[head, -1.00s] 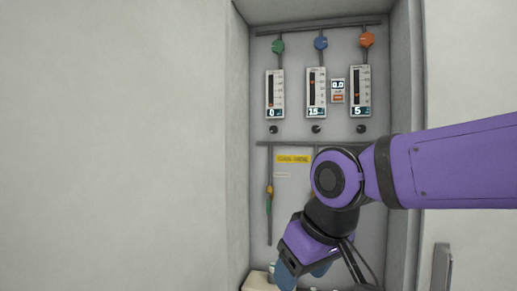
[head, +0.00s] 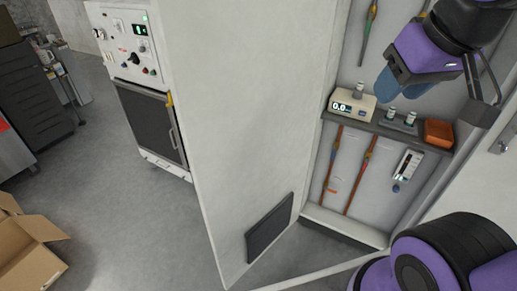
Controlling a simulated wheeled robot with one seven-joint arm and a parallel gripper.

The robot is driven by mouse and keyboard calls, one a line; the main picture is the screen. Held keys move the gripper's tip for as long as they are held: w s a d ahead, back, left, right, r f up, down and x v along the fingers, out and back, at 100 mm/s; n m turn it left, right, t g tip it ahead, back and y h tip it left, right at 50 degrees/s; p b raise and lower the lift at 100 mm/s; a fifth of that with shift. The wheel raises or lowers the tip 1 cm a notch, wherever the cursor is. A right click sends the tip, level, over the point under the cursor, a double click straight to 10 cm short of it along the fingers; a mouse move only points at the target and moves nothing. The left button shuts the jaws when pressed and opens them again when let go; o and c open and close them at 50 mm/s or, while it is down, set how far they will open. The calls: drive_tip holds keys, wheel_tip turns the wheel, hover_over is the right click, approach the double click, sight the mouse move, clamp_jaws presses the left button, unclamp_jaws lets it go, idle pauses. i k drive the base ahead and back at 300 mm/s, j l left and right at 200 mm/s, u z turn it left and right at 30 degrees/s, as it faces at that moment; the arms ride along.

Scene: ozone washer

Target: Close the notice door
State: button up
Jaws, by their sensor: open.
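No panel in view carries a readable notice, so I cannot tell for sure which one is the notice door. A tall pale panel (head: 235,110) with a dark rectangle (head: 270,228) low on it stands left of the open recess. Another pale panel (head: 480,185) with a small metal fitting (head: 505,146) is at the right edge. My gripper (head: 400,88) is in front of the recess, above its shelf. Its blue fingers are spread with nothing between them. It appears apart from both panels.
The recess shelf (head: 365,122) holds a white meter (head: 352,104), small bottles and an orange-brown box (head: 438,133). Rods hang below. At left are a white machine (head: 140,85), dark drawers (head: 30,90) and an open carton (head: 28,250). Grey floor (head: 120,225) is clear between.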

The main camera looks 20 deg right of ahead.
sight(246, 79)
drive_tip(key=j+z, duration=0.2)
drive_tip(key=j, duration=0.2)
drive_tip(key=k+j+z, duration=0.15)
drive_tip(key=j, duration=0.2)
drive_tip(key=j+z, duration=0.2)
drive_tip(key=j, duration=0.15)
drive_tip(key=k+j+z, duration=0.2)
drive_tip(key=j, duration=0.15)
drive_tip(key=k+j+z, duration=0.2)
drive_tip(key=j, duration=0.15)
drive_tip(key=i+j+z, duration=0.2)
drive_tip(key=j+z, duration=0.25)
drive_tip(key=j, duration=0.7)
drive_tip(key=j+z, duration=0.5)
drive_tip(key=j, duration=0.65)
drive_tip(key=j+z, duration=0.2)
drive_tip(key=j, duration=1.2)
drive_tip(key=l, duration=0.75)
